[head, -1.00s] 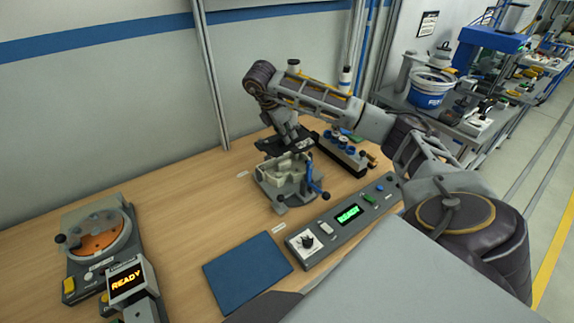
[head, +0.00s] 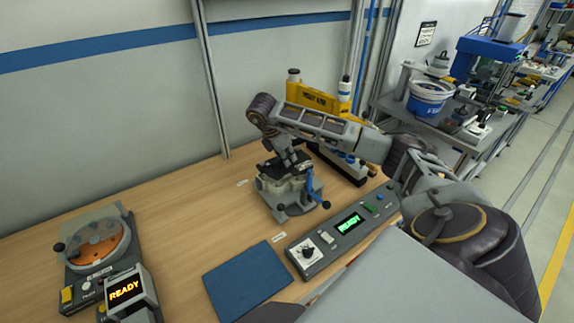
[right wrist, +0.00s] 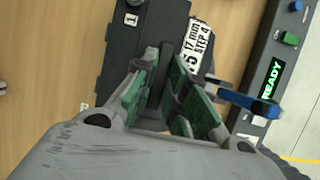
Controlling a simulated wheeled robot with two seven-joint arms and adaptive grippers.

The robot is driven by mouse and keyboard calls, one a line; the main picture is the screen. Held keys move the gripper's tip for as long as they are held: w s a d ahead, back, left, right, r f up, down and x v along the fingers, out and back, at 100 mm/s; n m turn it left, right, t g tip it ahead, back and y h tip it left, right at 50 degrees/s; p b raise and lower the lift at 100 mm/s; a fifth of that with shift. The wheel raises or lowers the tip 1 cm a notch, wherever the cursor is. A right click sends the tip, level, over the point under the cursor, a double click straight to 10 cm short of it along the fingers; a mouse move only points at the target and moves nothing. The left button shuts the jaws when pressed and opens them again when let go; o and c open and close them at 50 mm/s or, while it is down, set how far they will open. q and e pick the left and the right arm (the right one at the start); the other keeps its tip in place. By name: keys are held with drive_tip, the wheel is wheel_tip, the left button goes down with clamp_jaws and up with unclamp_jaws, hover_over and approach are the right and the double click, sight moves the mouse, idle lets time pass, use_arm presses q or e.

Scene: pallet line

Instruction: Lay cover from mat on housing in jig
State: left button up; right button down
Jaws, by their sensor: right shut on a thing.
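My right gripper (head: 288,160) is shut on the dark cover (head: 268,168), directly over the jig. The cover is a flat dark plate, partly hidden by the fingers. The pale housing (head: 285,188) sits in the grey jig (head: 292,210) just under it. The cover is very close to the housing; I cannot tell whether they touch. The blue mat (head: 247,280) is bare, in front of the jig. In the right wrist view, the green-padded fingers (right wrist: 172,85) are close together, with the jig's blue lever (right wrist: 250,102) to their right. My left gripper is not in view.
A control box with a green READY display (head: 348,223) lies right of the mat. A dark rack with a yellow panel (head: 312,97) stands behind the jig. A round orange-dish device (head: 97,250) and another READY display (head: 125,288) are at left. The table between is clear.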

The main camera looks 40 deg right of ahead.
idle(0.3)
drive_tip(key=shift+f+p, duration=0.3)
drive_tip(key=shift+f, duration=1.6)
drive_tip(key=shift+f, duration=0.15)
drive_tip(key=c, duration=1.4)
unclamp_jaws()
drive_tip(key=shift+c, duration=0.2)
